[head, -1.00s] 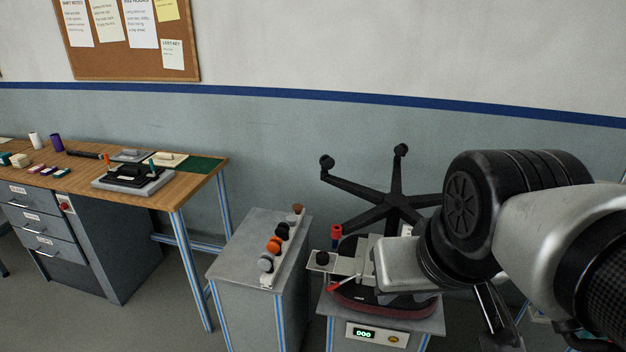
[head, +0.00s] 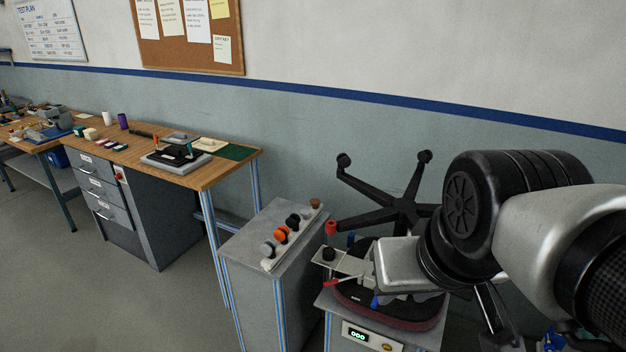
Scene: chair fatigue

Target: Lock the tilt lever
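A short lever with a red grip (head: 340,283) sticks out to the left from the chair mechanism, a pale metal plate assembly (head: 352,264) above a dark upside-down seat (head: 402,317). I take it for the tilt lever; a label is not readable. A black knob (head: 328,254) and a red knob (head: 330,227) are near it. My gripper (head: 363,270) is over the mechanism, just right of the red lever and apart from it. Blue finger parts show wide apart on both sides of its silver body, with nothing visibly held. The body hides part of the mechanism.
The seat rests on a grey stand with a lit display (head: 358,335). A grey cabinet (head: 250,238) with several knobs on a strip stands close to the left. The black five-star chair base (head: 385,205) rises behind. A wooden workbench (head: 215,178) is further left.

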